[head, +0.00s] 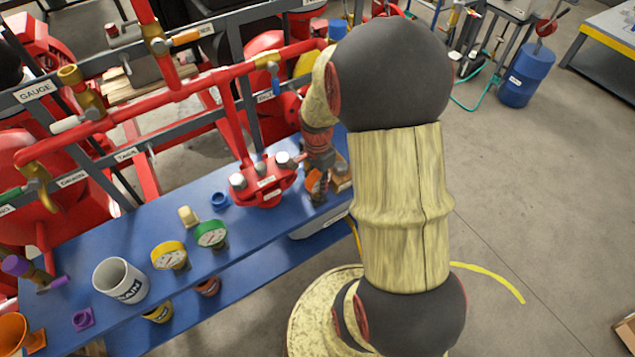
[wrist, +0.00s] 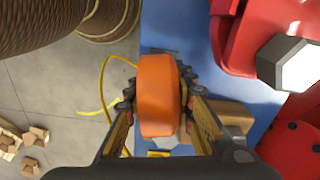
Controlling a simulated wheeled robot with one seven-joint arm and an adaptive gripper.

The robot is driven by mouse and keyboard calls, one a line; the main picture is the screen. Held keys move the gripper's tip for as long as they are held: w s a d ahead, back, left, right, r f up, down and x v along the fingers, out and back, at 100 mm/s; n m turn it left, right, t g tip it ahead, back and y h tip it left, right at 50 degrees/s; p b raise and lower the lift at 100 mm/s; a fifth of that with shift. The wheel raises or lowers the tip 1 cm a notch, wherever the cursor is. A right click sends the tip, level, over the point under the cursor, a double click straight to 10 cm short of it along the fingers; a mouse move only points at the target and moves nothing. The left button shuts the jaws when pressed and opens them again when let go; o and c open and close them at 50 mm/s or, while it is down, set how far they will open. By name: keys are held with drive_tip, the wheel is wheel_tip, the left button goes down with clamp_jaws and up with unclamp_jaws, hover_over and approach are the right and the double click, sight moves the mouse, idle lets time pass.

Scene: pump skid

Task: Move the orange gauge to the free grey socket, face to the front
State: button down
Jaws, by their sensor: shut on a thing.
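The orange gauge (wrist: 158,95) is between the two fingers of my gripper (wrist: 160,112) in the wrist view. The fingers press on it from both sides, and its edge faces the camera, so its dial is hidden. In the head view my gripper (head: 317,170) is over the right end of the blue bench, and a bit of the orange gauge (head: 314,186) shows beneath my arm. I cannot tell from these views whether its lower end is clear of the bench. I cannot make out a free grey socket in either view.
A red fitting with grey hex bolts (head: 265,188) stands close left of my gripper. A yellow gauge (head: 169,256), a green gauge (head: 211,235), a blue ring (head: 219,199), a purple socket (head: 82,319) and a white mug (head: 120,281) are on the bench. Red pipes run behind.

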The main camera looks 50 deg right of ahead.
drive_tip(key=shift+f+b, duration=0.5)
drive_tip(key=shift+f, duration=0.5)
drive_tip(key=c, duration=1.4)
unclamp_jaws()
wheel_tip(320, 180, up, 12)
drive_tip(key=shift+r, duration=0.1)
